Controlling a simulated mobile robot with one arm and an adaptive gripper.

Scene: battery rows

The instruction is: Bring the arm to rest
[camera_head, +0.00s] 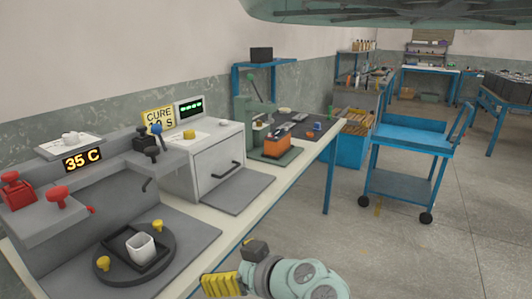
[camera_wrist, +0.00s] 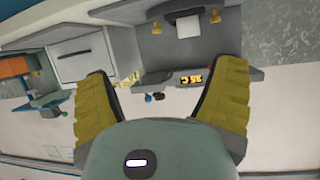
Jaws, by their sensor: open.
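My gripper (camera_wrist: 165,70) is open, with its two yellow-padded fingers well apart and nothing between the tips in the wrist view. In the head view my gripper (camera_head: 221,285) shows at the bottom edge, at the end of my pale green arm, in front of the workbench (camera_head: 258,204). It is apart from the things on the bench. The rest of my arm is cut off by the lower edge of the head view.
A white oven (camera_head: 212,160) and a green press (camera_head: 258,120) stand further along the bench. A blue cart (camera_head: 412,135) stands right; the floor before it is clear.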

